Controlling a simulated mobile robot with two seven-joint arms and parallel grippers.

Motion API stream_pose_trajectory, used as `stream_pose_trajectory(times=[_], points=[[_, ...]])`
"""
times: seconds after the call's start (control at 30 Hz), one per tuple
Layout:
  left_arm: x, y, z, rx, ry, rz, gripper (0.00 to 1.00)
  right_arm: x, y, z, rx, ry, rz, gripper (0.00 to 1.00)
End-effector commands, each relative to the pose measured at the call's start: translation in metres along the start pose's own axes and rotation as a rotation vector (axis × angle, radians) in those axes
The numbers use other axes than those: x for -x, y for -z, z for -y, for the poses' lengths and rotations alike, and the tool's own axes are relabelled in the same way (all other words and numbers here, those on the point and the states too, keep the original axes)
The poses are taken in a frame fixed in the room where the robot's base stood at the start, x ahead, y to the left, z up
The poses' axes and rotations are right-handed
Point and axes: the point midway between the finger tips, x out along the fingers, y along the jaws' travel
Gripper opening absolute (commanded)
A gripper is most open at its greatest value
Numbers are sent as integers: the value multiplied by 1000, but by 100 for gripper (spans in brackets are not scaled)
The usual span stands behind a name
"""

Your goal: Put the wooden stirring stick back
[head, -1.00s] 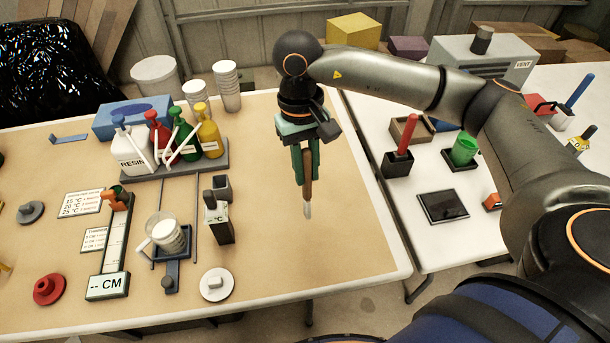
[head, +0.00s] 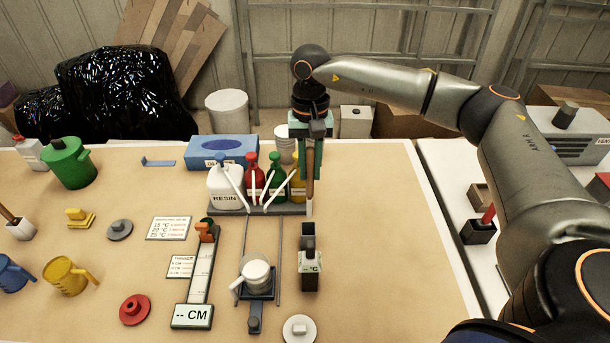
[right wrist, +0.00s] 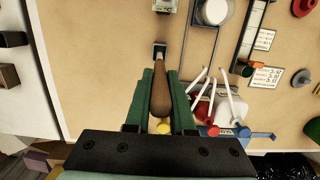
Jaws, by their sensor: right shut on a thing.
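The wooden stirring stick (head: 310,188) is held upright in my right gripper (head: 311,172), with its pale lower end pointing down. My right gripper is shut on the stick, beside the right end of the bottle rack in the head view; the height above the table is hard to tell. In the right wrist view, the stick (right wrist: 160,95) sits between the green fingers (right wrist: 160,98), and its far end points toward a small dark square cup (right wrist: 159,48). That cup (head: 308,236) stands behind the °C display block (head: 310,270) in the head view. My left gripper is out of view.
The bottle rack (head: 260,209) holds the resin (head: 224,190) and coloured bottles with slanting white spouts close left of the stick. A mixing cup (head: 256,274) stands on a small scale-like platform. Bare table lies to the right of the stick.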

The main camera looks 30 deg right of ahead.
Motion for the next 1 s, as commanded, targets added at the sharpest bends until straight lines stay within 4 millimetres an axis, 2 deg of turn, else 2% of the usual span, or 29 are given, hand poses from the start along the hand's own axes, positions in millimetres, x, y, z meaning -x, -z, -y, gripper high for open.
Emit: stream_pose_trajectory(times=[0.5,1.0], points=[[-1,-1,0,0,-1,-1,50,0,2,-1,-9,1,-1,0],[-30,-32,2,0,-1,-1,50,-57,9,-1,-8,1,-1,0]])
